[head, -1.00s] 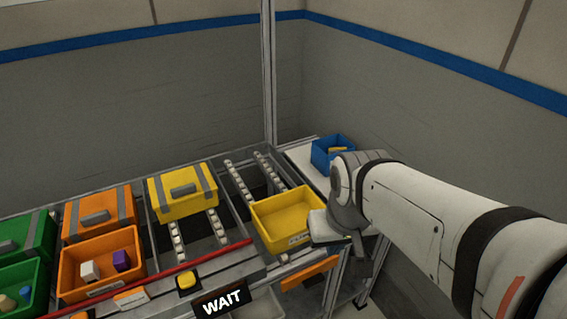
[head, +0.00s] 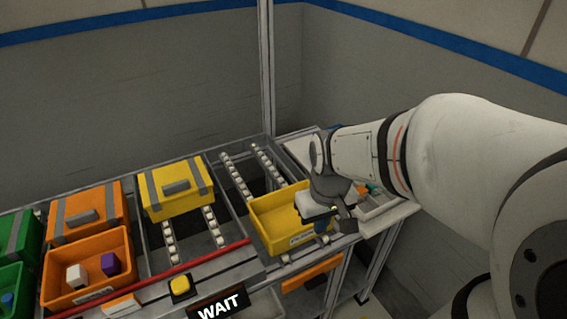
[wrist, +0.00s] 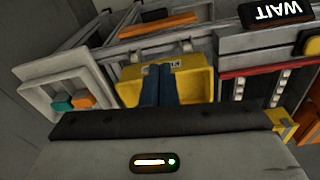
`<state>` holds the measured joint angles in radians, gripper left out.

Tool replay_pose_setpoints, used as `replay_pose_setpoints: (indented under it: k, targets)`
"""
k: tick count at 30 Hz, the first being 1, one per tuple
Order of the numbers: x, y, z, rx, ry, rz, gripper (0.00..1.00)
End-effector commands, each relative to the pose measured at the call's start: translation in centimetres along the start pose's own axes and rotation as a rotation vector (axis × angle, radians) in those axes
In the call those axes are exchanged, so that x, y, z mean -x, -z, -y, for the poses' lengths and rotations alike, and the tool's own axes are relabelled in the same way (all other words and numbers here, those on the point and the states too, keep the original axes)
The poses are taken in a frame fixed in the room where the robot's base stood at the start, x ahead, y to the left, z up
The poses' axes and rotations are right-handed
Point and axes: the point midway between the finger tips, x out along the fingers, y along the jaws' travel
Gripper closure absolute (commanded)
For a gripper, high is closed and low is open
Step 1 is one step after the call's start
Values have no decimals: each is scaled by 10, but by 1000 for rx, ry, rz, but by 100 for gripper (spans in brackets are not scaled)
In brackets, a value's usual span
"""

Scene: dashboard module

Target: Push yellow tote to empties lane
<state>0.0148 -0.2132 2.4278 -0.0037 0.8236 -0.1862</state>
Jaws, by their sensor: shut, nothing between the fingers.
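The open yellow tote (head: 262,229) sits at the front end of a roller lane, its label facing the front. It looks empty in the visible part. My gripper (head: 322,226) is at the tote's front right corner in the head view, covering part of that side. In the wrist view the blue fingers (wrist: 158,88) are shut together with nothing between them, and overlap the yellow tote (wrist: 196,84). I cannot tell whether they touch it. The roller lane (head: 240,178) behind the tote is clear.
A lidded yellow tote (head: 176,188) stands on the lane to the left. Orange tote (head: 88,279) holds two blocks. A WAIT sign (head: 218,303) and yellow button (head: 180,286) are at the front. A pale tray (wrist: 52,88) with blocks lies beside my gripper.

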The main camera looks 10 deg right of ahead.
Motion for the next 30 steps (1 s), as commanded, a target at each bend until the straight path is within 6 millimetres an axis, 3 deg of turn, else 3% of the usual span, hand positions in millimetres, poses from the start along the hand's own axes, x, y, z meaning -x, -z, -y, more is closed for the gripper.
replay_pose_setpoints:
  k: [1,6,17,28,30]
  targets:
    - [-22,6,-4,25,6,27,100]
    - [-61,20,-13,106,21,80,100]
    - [-103,22,-16,145,31,105,100]
    - [-181,14,-15,143,31,106,100]
    - [-178,29,-14,146,29,99,100]
